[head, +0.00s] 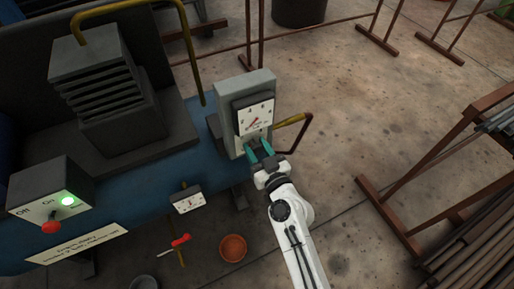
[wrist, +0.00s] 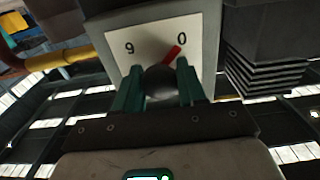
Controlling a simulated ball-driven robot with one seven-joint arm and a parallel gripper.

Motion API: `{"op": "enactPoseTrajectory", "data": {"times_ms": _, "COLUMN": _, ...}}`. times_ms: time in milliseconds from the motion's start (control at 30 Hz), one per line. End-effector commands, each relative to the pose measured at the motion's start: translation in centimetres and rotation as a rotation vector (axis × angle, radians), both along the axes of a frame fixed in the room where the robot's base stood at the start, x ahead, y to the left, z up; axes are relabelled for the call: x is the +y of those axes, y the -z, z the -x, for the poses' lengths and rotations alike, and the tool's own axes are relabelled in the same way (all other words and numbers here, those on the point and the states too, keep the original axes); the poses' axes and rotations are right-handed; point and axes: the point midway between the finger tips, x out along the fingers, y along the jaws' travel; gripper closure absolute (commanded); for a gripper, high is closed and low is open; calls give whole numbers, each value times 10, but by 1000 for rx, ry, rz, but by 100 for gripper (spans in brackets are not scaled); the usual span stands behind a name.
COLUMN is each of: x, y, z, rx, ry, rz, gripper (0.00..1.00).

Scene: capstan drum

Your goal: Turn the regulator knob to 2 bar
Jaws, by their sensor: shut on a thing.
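The regulator is a grey upright box (head: 228,92) with a white square dial (head: 262,108) and a red needle (head: 253,122). In the wrist view the dial (wrist: 120,62) looks upside down. It shows a 0 and a figure like an inverted 6, and the red needle (wrist: 172,53) lies close to the 0. My gripper (head: 260,149) is at the box's front, just below the dial. In the wrist view its two teal fingers are shut on a dark round knob (wrist: 160,80), one on each side. The knob is hidden in the head view.
A yellow and brown bent handle (head: 292,121) sticks out right of the box, near my gripper. A switch box (head: 48,190) with a lit green lamp and a smaller gauge (head: 188,201) are left. A terracotta bowl (head: 233,247) stands below. Floor at right is open before a pipe rack (head: 420,180).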

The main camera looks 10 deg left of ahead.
Motion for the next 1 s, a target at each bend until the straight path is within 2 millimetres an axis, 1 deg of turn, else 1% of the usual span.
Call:
{"op": "enactPoseTrajectory", "data": {"times_ms": 33, "x": 0, "y": 0, "z": 0, "rx": 0, "ry": 0, "rz": 0, "gripper": 76}}
{"op": "enactPoseTrajectory", "data": {"times_ms": 167, "x": 0, "y": 0, "z": 0, "rx": 0, "ry": 0, "rz": 0, "gripper": 89}}
{"op": "enactPoseTrajectory", "data": {"times_ms": 200, "x": 0, "y": 0, "z": 0, "rx": 0, "ry": 0, "rz": 0, "gripper": 90}}
{"op": "enactPoseTrajectory", "data": {"times_ms": 400, "x": 0, "y": 0, "z": 0, "rx": 9, "ry": 0, "rz": -13, "gripper": 90}}
{"op": "enactPoseTrajectory", "data": {"times_ms": 567, "x": 0, "y": 0, "z": 0, "rx": 40, "ry": 0, "rz": -60, "gripper": 90}}
{"op": "enactPoseTrajectory", "data": {"times_ms": 767, "x": 0, "y": 1, "z": 0, "rx": 117, "ry": 0, "rz": -173, "gripper": 90}}
{"op": "enactPoseTrajectory", "data": {"times_ms": 1000, "x": 0, "y": 0, "z": 0, "rx": 242, "ry": 0, "rz": -358, "gripper": 90}}
